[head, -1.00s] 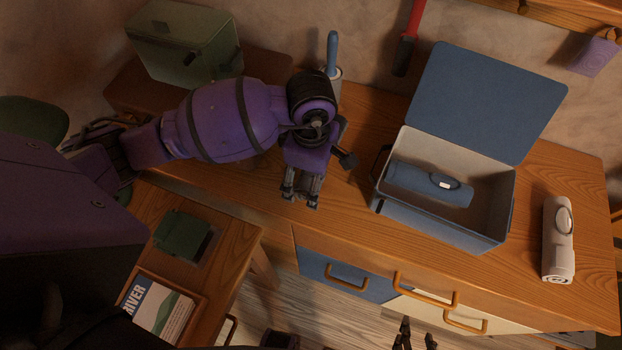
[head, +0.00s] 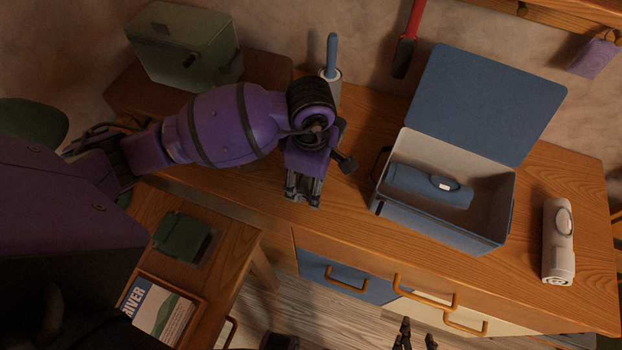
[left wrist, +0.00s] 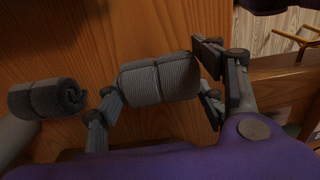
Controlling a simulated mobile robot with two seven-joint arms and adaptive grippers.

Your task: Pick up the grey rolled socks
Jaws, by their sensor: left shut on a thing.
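The grey rolled socks (left wrist: 160,82), a light grey ribbed roll, lie between the fingers of my left gripper in the left wrist view. My left gripper (head: 302,200) is shut on them, over the left part of the wooden counter top. In the head view the gripper hides the socks. A darker charcoal roll (left wrist: 50,98) lies just to the left of the gripper in the left wrist view, apart from the held socks. My right gripper (head: 417,338) shows at the bottom edge of the head view, its fingers apart with nothing seen between them.
A whitish cylinder (head: 558,243) lies farther right. A cup with a blue handle (head: 332,75) stands behind.

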